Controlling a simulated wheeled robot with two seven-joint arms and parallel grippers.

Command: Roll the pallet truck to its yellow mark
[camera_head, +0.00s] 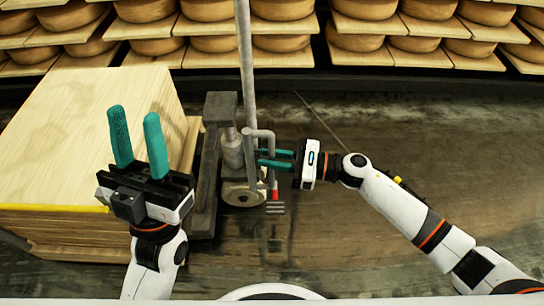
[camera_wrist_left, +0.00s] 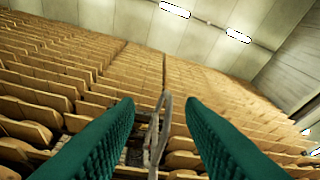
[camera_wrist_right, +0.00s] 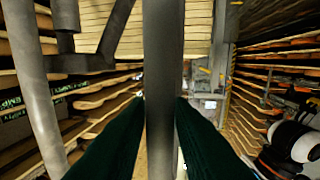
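The grey pallet truck (camera_head: 209,165) stands left of centre in the head view, with a tall pole, a pump cylinder and a wheel (camera_head: 243,194). My right gripper (camera_head: 259,158) is at its bent grey bar beside the pole. In the right wrist view an upright grey bar (camera_wrist_right: 164,70) runs between my right fingers (camera_wrist_right: 164,105), which appear closed against both sides. My left gripper (camera_head: 134,128) is open and empty, pointing up in front of the wooden stack. A small yellow patch (camera_head: 397,180) shows beside my right arm; I cannot tell whether it is the mark.
A large pale wooden stack (camera_head: 85,110) stands left, beside the truck, with a yellow strip (camera_head: 55,208) along its front edge. Shelves of cheese wheels (camera_head: 282,43) line the back. The dark floor (camera_head: 460,150) to the right is clear.

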